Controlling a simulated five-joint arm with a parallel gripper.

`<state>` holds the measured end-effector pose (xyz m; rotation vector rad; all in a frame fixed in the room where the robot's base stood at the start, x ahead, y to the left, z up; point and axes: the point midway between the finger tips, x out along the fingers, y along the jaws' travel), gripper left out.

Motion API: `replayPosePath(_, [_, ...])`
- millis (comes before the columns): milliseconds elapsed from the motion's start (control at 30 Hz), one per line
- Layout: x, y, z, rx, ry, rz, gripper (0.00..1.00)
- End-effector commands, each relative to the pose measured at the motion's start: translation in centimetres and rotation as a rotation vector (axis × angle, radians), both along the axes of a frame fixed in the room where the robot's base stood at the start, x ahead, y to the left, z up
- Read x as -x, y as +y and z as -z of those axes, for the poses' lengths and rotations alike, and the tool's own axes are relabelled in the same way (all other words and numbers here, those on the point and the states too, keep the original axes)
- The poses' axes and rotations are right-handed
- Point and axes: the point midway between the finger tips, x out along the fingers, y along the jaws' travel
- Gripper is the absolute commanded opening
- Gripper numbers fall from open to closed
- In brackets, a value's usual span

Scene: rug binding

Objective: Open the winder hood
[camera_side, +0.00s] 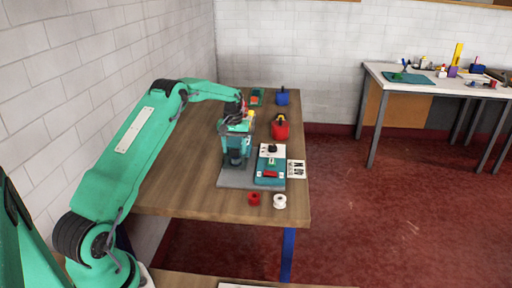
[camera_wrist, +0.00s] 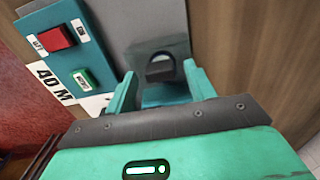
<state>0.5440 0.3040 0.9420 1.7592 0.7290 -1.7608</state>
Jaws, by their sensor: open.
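The winder (camera_side: 236,150) is a teal and dark machine on a grey base plate on the wooden table. In the wrist view a grey, box-like part with a dark rounded piece (camera_wrist: 160,68) lies beyond my fingers; it looks like the winder hood. I cannot tell for certain whether the hood is open or shut. My gripper (camera_side: 240,119) is over the top of the winder. In the wrist view its two green fingers (camera_wrist: 161,74) are apart, with the grey part showing between and beyond them. I cannot tell whether they touch it.
A teal control box (camera_side: 270,181) with a red switch (camera_wrist: 55,39) and a green button (camera_wrist: 82,78) stands right of the winder, beside a "40 M" label (camera_wrist: 53,84). A red container (camera_side: 280,131) stands behind; a red spool (camera_side: 254,199) and white spool (camera_side: 280,201) lie in front.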

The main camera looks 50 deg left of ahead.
Motion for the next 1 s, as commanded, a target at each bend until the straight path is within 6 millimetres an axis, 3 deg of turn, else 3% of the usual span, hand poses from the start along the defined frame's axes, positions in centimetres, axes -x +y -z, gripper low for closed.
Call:
replayPosePath(367, [-0.01,0.01,0.63,-0.001,-0.001,0.000,0.55])
replayPosePath(400, [-0.01,0.01,0.63,-0.001,-0.001,0.000,0.53])
replayPosePath(667, [-0.01,0.01,0.60,-0.001,-0.001,0.000,0.02])
replayPosePath(1000, [0.42,-0.47,0.49,0.000,0.000,0.000,0.00])
